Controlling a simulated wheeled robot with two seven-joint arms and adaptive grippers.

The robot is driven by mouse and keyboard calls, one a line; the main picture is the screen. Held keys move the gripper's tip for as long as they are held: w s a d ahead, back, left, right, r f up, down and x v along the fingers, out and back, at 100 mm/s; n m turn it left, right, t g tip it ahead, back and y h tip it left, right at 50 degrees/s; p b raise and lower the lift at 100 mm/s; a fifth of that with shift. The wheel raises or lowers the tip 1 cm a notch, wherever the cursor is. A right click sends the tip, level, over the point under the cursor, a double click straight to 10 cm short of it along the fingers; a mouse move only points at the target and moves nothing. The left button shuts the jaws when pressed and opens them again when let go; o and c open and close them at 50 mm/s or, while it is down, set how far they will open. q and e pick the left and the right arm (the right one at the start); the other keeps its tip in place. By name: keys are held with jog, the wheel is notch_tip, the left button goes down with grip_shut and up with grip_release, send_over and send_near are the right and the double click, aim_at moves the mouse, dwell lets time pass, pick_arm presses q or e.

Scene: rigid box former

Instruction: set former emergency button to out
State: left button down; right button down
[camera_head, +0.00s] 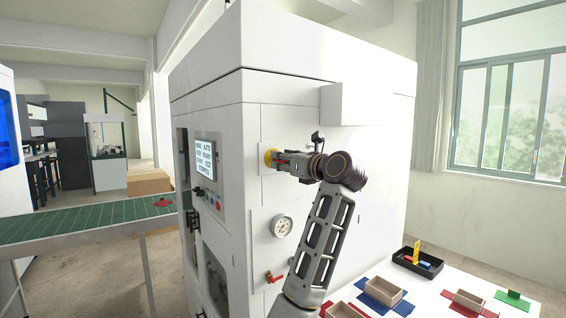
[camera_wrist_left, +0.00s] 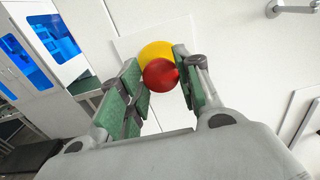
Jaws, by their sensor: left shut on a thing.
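The former (camera_head: 290,120) is a large white cabinet. Its emergency button is a red knob (camera_wrist_left: 160,75) on a yellow base (camera_wrist_left: 156,50), set on a pale square plate. In the head view the yellow base (camera_head: 268,157) shows at the tips of my left gripper (camera_head: 281,161), which hides the red knob. In the left wrist view my left gripper (camera_wrist_left: 159,72) has its green-padded fingers on either side of the red knob, shut on it. How far the knob stands out cannot be told. My right gripper is not in view.
The former also carries a screen panel (camera_head: 206,160), a pressure gauge (camera_head: 282,226) and a red-handled valve (camera_head: 276,277). A green conveyor (camera_head: 90,219) runs in from the left. A white table at the lower right holds a black tray (camera_head: 431,269) and small open boxes (camera_head: 383,290).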

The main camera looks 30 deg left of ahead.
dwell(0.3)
pick_arm(q)
jog(key=c, duration=1)
grip_release()
jog(key=shift+d, duration=0.1)
jog(key=shift+d, duration=0.1)
jog(key=shift+v, duration=5.9)
